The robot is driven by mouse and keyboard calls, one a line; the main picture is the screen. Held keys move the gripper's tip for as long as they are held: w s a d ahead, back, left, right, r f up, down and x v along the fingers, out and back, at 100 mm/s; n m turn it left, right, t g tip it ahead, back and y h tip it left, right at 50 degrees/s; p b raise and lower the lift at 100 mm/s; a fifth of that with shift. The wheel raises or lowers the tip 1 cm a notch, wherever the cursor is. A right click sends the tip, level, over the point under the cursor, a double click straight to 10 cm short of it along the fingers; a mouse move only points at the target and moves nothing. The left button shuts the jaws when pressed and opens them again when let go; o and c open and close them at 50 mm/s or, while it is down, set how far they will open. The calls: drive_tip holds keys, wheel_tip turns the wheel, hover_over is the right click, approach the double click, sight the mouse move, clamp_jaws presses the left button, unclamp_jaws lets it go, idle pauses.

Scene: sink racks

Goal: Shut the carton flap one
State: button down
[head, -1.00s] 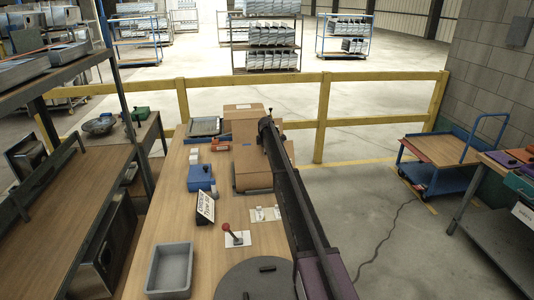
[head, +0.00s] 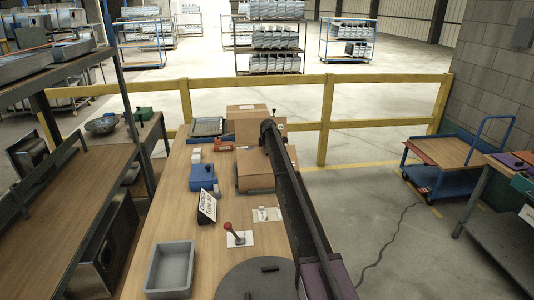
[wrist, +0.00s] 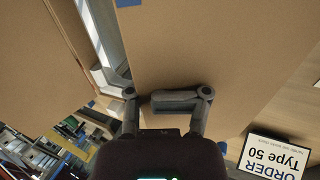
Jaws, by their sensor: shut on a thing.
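The brown carton (head: 254,182) stands on the wooden table in the head view, partly hidden behind my arm. In the wrist view a broad cardboard panel, the carton flap (wrist: 210,45), fills the middle and runs down between my fingers. My gripper (wrist: 168,98) is shut on the flap by its edge, as far as the view shows.
A second box (head: 245,122) stands behind the carton. A blue box (head: 202,175), a tilted sign (head: 207,206), a red-knobbed lever (head: 233,234) and a grey bin (head: 170,268) stand on the table to the left and front. A yellow rail (head: 390,123) runs behind.

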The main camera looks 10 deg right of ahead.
drive_tip(key=shift+w+d+f+b, duration=0.1)
drive_tip(key=shift+f+b, duration=0.55)
drive_tip(key=shift+f, duration=0.25)
drive_tip(key=c, duration=0.8)
unclamp_jaws()
drive_tip(key=shift+c, duration=0.2)
drive_tip(key=shift+d, duration=0.15)
drive_tip(key=shift+r, duration=0.25)
